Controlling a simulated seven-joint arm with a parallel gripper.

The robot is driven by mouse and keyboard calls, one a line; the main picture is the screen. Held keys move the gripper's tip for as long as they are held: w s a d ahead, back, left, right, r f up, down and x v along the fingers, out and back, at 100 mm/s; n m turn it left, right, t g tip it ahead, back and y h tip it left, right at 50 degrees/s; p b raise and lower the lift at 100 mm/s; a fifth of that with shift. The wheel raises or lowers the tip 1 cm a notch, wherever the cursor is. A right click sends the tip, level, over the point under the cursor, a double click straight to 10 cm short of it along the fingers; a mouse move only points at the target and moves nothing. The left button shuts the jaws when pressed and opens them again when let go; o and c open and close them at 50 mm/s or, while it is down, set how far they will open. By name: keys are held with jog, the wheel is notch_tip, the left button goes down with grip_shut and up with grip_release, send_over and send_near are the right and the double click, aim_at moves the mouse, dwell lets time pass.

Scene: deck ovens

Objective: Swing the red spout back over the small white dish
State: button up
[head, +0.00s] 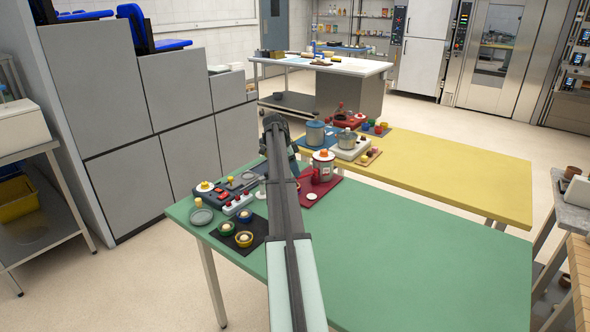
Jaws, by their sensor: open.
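A small white dish (311,196) lies at the mat's front left, apart from the canister's base. My arm reaches up the picture from the bottom, left of the canister. My gripper is hidden behind the arm, so its fingertips do not show.
Left of my arm are a control panel (228,187), small bowls on a black mat (259,230) and a grey plate (201,216). The green table's (420,265) right side is clear.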

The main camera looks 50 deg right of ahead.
jog(key=shift+s+d+f, duration=0.1)
jog(key=shift+f, duration=0.2)
grip_shut()
dwell(0.4)
